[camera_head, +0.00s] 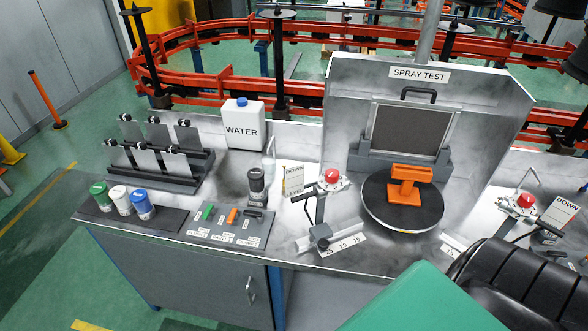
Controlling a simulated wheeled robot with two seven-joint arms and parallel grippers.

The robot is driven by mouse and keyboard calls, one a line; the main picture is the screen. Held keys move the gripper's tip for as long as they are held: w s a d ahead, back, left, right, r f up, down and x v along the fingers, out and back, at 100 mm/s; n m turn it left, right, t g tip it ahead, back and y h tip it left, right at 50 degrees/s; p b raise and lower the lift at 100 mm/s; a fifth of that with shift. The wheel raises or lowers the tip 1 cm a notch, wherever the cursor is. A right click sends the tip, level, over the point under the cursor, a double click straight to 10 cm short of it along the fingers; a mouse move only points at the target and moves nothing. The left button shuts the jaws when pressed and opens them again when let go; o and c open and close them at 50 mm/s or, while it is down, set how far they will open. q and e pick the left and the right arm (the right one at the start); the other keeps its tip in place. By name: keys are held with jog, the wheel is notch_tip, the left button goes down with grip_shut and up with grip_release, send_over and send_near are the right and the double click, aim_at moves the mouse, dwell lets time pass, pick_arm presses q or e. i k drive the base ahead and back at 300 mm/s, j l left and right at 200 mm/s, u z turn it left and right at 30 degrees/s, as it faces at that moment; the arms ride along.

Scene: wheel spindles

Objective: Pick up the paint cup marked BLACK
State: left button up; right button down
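A dark cup (257,188) stands upright on the bench, behind the small tool mat and left of the lever with a red knob. It looks like the black paint cup, but its marking is too small to read. A green cup (101,197), a white cup (121,200) and a blue cup (142,205) stand in a row on a dark mat at the bench's left end. Neither of my grippers is in view.
A WATER jug (242,125) and a rack of grey plates (160,155) stand behind the cups. A lever with a red knob (331,176) stands to the right. The SPRAY TEST booth (350,105) holds an orange part (405,184) on a turntable (375,205).

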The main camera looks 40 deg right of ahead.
aim_at(256, 178)
jog(key=z, duration=0.85)
